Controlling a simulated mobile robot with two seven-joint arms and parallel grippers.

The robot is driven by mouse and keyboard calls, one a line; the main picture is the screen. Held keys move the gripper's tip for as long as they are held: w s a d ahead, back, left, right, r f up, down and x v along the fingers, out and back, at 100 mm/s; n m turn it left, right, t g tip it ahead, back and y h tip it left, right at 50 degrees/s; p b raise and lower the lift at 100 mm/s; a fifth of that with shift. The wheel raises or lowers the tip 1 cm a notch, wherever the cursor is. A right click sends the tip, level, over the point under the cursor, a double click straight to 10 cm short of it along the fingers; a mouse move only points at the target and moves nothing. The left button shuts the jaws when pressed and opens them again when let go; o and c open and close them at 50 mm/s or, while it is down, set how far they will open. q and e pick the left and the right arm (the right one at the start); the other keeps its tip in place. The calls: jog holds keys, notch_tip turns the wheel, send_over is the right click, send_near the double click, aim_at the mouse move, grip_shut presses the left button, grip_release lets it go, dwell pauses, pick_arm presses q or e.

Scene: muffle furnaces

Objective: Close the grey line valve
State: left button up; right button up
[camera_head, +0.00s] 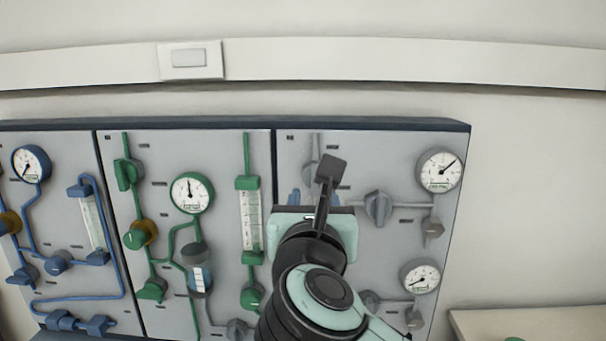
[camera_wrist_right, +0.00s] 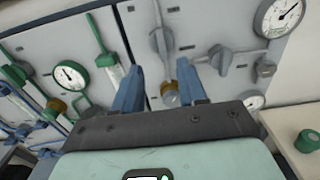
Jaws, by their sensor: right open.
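The grey line panel (camera_head: 400,155) is the right-hand section of the board. It carries several grey valve knobs. One grey knob (camera_head: 378,207) is just right of my right gripper (camera_head: 315,194) in the head view. Another grey knob (camera_head: 311,172) is partly hidden behind my gripper's dark bracket. In the wrist view a grey knob (camera_wrist_right: 162,42) lies just beyond the gap between the blue fingers of my right gripper (camera_wrist_right: 160,68). A second knob (camera_wrist_right: 220,58) is right of them. The right gripper is open, with no knob visibly gripped. I cannot tell which knob is the task's valve. My left gripper is not in view.
Grey-line gauges (camera_head: 439,170) (camera_head: 420,276) stand on the right of the panel. The green line panel (camera_head: 226,152) and blue line panel (camera_head: 70,150) lie to the left. A brass-coloured part (camera_wrist_right: 170,92) sits between my fingers in the wrist view. A pale bench (camera_head: 540,322) is at lower right.

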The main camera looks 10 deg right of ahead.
aim_at(315, 170)
pick_arm(q)
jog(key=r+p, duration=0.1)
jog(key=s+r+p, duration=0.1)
jog(key=p, duration=0.1)
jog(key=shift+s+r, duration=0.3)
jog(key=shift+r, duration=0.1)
pick_arm(e)
jog(key=x, duration=1.2)
jog(key=shift+w+d, duration=0.15)
jog(key=shift+w, duration=0.15)
grip_shut()
